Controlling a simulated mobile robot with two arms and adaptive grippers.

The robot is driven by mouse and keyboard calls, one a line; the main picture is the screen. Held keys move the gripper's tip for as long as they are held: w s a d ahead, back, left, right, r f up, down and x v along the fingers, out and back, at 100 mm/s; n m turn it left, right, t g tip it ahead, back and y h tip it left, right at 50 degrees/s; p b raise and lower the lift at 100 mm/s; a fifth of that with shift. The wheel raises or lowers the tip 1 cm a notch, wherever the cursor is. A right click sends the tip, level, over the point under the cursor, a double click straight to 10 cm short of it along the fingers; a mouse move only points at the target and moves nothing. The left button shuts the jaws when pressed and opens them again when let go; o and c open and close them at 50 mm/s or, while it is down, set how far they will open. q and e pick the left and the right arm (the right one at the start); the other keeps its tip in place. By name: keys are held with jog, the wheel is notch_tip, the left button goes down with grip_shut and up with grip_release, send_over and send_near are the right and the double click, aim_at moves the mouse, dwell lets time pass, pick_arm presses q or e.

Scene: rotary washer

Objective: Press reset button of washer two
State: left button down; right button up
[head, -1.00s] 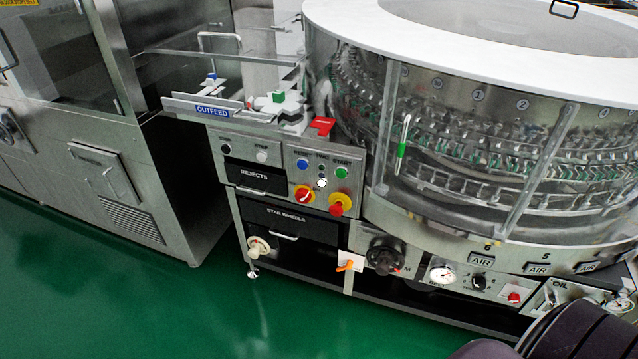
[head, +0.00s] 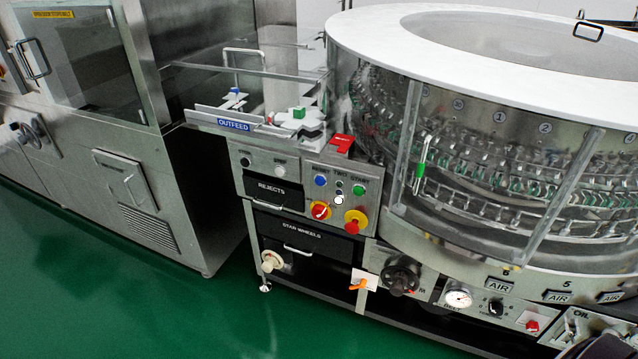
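The control panel (head: 334,201) of washer two carries a label that appears to read "RESET TWO START". The blue reset button (head: 320,181) is at its upper left, under the word reset. A green start button (head: 358,190) is at its upper right. Below them are a white lit button (head: 338,200), a red and yellow rotary switch (head: 320,211) and a red emergency stop on a yellow base (head: 354,221). Neither of my grippers is in view, and nothing covers the panel.
The round glass-walled washer (head: 480,170) stands right of the panel. The outfeed tray (head: 233,126) and rejects drawer (head: 273,189) are to its left. A steel cabinet (head: 90,150) stands further left. Green floor (head: 200,315) in front is clear. A dark rounded part enters at bottom right.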

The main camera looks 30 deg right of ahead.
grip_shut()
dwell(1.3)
